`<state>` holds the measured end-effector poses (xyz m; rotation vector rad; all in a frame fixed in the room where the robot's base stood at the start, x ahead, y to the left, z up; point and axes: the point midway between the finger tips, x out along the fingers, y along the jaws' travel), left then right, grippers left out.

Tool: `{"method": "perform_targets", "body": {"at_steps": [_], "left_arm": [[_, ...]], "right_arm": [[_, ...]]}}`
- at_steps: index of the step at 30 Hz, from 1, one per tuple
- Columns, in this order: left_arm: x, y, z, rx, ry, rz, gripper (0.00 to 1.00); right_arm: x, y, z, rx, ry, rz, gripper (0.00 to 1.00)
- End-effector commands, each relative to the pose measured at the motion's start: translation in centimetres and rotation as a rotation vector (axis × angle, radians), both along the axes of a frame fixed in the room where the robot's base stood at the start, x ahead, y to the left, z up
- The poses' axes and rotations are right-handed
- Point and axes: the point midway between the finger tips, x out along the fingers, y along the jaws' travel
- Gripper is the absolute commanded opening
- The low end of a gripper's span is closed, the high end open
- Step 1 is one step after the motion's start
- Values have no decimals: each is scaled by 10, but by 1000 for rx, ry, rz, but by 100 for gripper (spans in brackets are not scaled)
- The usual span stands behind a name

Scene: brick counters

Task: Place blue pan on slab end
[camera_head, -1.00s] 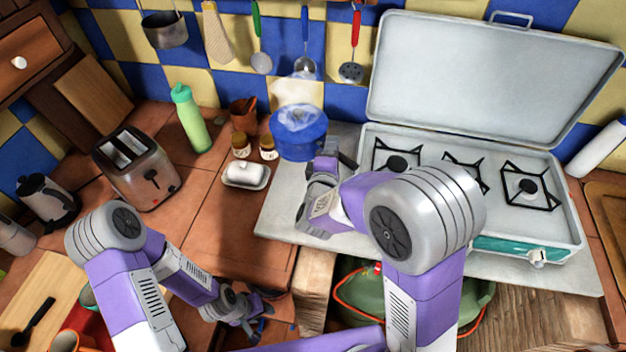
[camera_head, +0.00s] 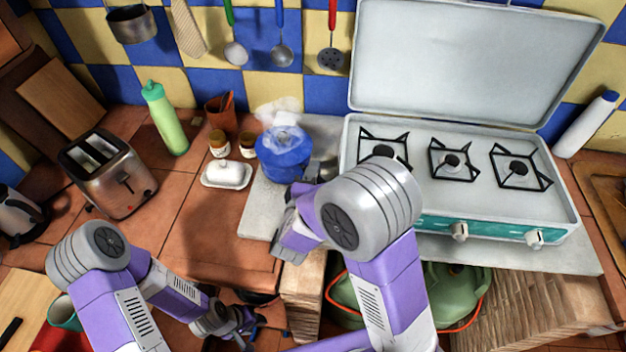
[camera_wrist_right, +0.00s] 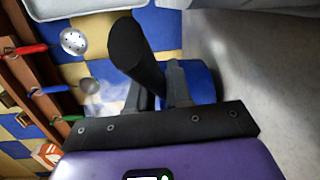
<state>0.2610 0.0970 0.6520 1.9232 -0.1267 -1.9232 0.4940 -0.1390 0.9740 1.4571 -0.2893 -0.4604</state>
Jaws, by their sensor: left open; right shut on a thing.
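The blue pan (camera_head: 284,160), with steam rising from it, is over the back of the left end of the grey stone slab (camera_head: 262,208). The head view does not show clearly whether its base touches the slab. My right gripper (camera_head: 308,186) is shut on the pan's handle, largely hidden by my right arm. In the right wrist view, the black handle (camera_wrist_right: 135,55) stands between the fingers, with part of the blue pan (camera_wrist_right: 201,84) behind. My left gripper (camera_head: 243,326) is open and empty, low in front of the counter.
The open camping stove (camera_head: 460,195) stands on the slab, right of the pan. A butter dish (camera_head: 227,175), small jars (camera_head: 248,145) and a brown pot (camera_head: 221,113) are close on the left. Utensils hang behind. The slab's front left part is bare.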

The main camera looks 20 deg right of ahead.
Motion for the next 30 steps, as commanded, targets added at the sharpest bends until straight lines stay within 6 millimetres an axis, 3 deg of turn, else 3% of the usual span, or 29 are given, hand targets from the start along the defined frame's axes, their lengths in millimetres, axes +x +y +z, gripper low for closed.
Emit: {"method": "perform_targets", "body": {"at_steps": [3, 14, 15, 20, 30], "left_arm": [[0, 0, -9, 0, 0, 0, 43], [0, 0, -8, 0, 0, 0, 43], [0, 0, -8, 0, 0, 0, 43], [0, 0, -8, 0, 0, 0, 43], [0, 0, -7, 0, 0, 0, 43]], "right_arm": [[1, 0, -15, 0, -8, 0, 0], [1, 1, -16, 1, -9, 0, 0], [0, 0, -19, -1, 1, 1, 21], [0, 0, -19, 0, 0, 1, 45], [0, 0, -15, 1, -2, 1, 45]]}}
